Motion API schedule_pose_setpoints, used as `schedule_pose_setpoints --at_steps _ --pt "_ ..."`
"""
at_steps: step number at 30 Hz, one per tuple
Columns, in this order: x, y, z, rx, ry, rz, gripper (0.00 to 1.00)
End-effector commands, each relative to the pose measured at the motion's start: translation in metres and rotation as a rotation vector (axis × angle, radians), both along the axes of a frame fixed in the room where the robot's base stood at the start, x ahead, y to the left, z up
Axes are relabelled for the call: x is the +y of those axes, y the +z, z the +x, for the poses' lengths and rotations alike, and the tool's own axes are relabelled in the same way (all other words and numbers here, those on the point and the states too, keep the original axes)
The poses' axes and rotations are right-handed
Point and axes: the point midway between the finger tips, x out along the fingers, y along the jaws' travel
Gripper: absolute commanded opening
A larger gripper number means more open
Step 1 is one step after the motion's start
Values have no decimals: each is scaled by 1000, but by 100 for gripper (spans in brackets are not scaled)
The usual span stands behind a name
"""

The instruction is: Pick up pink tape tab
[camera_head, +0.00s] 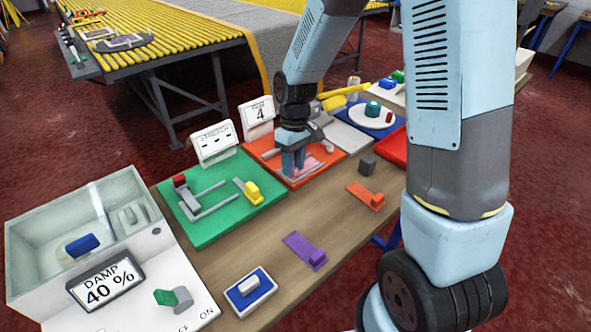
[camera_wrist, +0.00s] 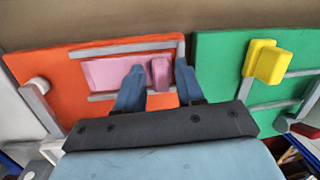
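The pink tape tab (camera_wrist: 108,72) lies flat between grey rails on the orange board (camera_wrist: 60,62). Its upright pink grip block (camera_wrist: 160,73) stands near one end. My gripper (camera_wrist: 160,84) is open, with one blue fingertip on each side of the grip block and a visible gap on both sides. In the head view, my gripper (camera_head: 293,160) points down over the orange board (camera_head: 263,148), and the pink tab (camera_head: 311,164) shows partly beside the fingers. Whether the fingertips touch the tab's base cannot be told.
A green board (camera_head: 215,222) with a yellow tab (camera_head: 252,191) and a red-topped piece (camera_head: 180,182) lies to the left. A purple tab (camera_head: 303,250) and an orange tab (camera_head: 366,196) lie on the wooden table. Two signs (camera_head: 212,143) stand behind the boards.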

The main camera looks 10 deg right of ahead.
Motion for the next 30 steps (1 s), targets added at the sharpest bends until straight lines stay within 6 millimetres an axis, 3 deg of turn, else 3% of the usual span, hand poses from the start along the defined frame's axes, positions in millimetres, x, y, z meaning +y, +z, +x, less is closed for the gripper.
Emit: schedule_pose_setpoints --at_steps 12,23,30 --pt "0 0 0 0 1 0 0" --pt "1 4 0 -1 2 0 0" --pt "1 35 1 -6 3 2 0"
